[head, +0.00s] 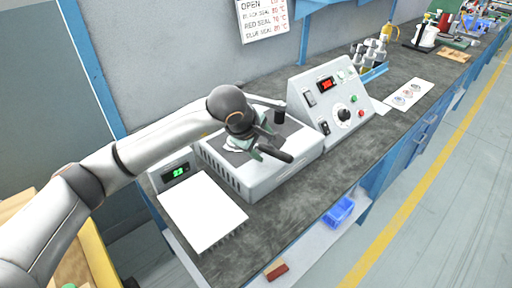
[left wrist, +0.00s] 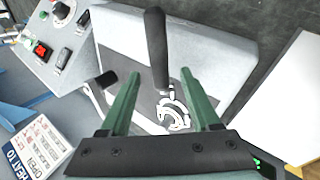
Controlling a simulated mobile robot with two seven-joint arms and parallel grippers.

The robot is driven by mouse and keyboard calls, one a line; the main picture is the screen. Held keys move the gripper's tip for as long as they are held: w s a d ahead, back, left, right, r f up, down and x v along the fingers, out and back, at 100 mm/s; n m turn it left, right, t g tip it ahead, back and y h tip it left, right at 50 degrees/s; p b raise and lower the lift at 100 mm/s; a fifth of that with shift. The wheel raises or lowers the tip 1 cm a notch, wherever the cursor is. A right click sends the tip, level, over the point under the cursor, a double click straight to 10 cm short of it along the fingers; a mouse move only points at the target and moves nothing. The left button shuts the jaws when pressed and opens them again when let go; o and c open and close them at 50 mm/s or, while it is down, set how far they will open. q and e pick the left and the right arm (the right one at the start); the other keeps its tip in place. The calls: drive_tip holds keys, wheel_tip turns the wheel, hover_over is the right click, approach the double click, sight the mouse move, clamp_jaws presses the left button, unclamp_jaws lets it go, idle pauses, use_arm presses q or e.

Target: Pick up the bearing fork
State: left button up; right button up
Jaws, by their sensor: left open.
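The bearing fork has a dark handle (left wrist: 156,45) and a pale, curved metal end (left wrist: 173,114). It is at the dark top plate (left wrist: 145,95) of a light grey box. In the head view, its dark handle (head: 279,155) sticks out past the green fingers toward the box's front edge. My left gripper (left wrist: 161,76) is open above the box, with the fork showing between its two green fingers in the left wrist view. It also shows in the head view (head: 259,145), partly covering the fork. I cannot tell whether the fingers touch it. My right gripper is out of view.
A short black post (head: 279,116) stands on the box (head: 270,178), close to my left gripper. A sloped control panel (head: 338,100) stands to its right. A white plate (head: 203,212) lies in front at the left. The bench front edge is clear.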

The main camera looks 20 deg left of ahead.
use_arm(q)
drive_tip(key=shift+w+f, duration=0.25)
drive_tip(key=shift+f, duration=0.2)
clamp_jaws()
drive_tip(key=shift+r, duration=0.15)
idle(0.3)
